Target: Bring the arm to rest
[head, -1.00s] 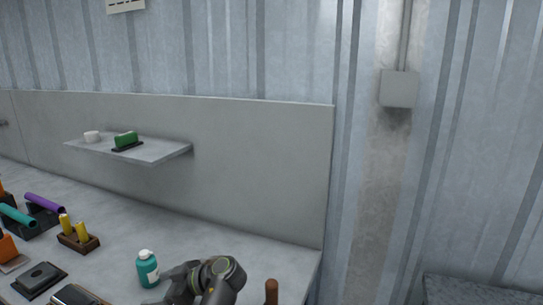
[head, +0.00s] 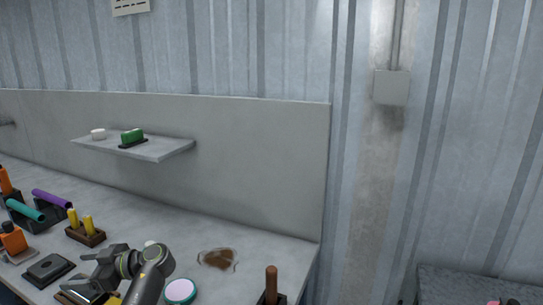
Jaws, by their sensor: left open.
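My left gripper (head: 86,270) is low in the head view, over the front of the grey workbench (head: 205,228). Its fingers point left and stand apart, with nothing seen between them. It is near a dark tray-like block (head: 48,268). The wrist covers most of the teal bottle, and only a bit of its white cap (head: 150,243) shows above it. My right gripper is not in view.
A wooden handle (head: 271,282) stands upright near the bench's right end. A shelf (head: 160,150) juts from the back panel. Holders with coloured tubes (head: 50,198) are at left.

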